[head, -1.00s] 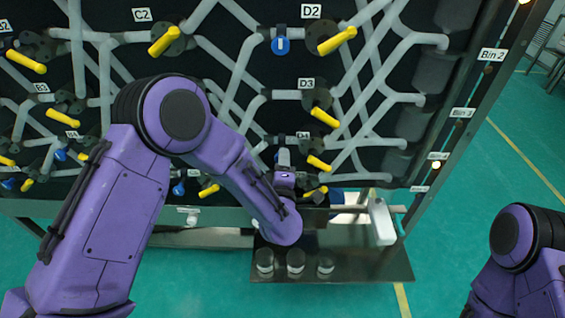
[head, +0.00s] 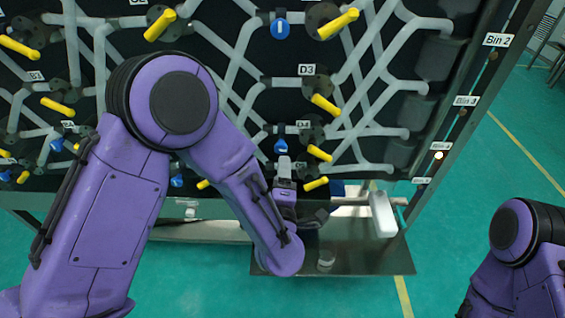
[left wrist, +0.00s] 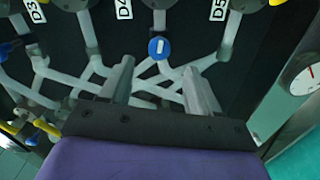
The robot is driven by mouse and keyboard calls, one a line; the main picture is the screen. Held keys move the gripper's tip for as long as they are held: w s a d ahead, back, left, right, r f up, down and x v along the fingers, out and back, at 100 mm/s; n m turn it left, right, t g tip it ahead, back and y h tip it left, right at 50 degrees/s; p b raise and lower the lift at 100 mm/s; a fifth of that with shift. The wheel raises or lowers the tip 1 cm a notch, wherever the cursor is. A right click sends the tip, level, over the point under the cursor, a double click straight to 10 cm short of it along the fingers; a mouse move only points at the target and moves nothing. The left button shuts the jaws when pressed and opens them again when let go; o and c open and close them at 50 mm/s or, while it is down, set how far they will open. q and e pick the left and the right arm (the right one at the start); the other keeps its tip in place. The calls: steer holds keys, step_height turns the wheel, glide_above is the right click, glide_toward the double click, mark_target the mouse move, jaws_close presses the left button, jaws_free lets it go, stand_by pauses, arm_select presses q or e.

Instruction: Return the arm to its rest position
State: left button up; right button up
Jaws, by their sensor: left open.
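My left arm reaches in from the left in the head view, its purple forearm over the lower part of the black panel. My left gripper (head: 284,162) is at the panel's lower right, close below the blue round knob (head: 281,146). In the left wrist view, its two grey fingers (left wrist: 160,85) are apart with nothing between them. The blue knob (left wrist: 159,48) shows beyond the fingertips; I cannot tell the exact gap. My right arm (head: 520,255) shows only in part at the lower right, and its gripper is out of view.
The panel carries grey pipes and several yellow handles, such as one (head: 325,104) near label D3. A round gauge (left wrist: 302,79) is at right. Green floor is open at right.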

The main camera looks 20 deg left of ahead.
arm_select(q)
steer(key=shift+v, duration=1.2)
steer(key=s+a+f+m+g+h, duration=0.25)
steer(key=f+m, duration=0.25)
steer(key=f, duration=0.3)
steer(key=s+a+f+m+g+h, duration=0.1)
steer(key=s+a+f+m+g, duration=0.15)
steer(key=f+m+g, duration=0.4)
steer(key=s+a+f+g, duration=0.1)
steer(key=s+a+f, duration=0.3)
steer(key=s, duration=0.3)
steer(key=s+a+f+g+y, duration=0.1)
steer(key=s+a+f+g, duration=0.1)
steer(key=s+f, duration=0.3)
steer(key=s+a+f+g+y, duration=0.1)
steer(key=s+a+f+g, duration=0.1)
steer(key=s+a+f, duration=0.3)
steer(key=s+m, duration=0.1)
steer(key=s, duration=0.3)
steer(key=shift+s+a+f, duration=0.3)
steer(key=shift+a, duration=0.1)
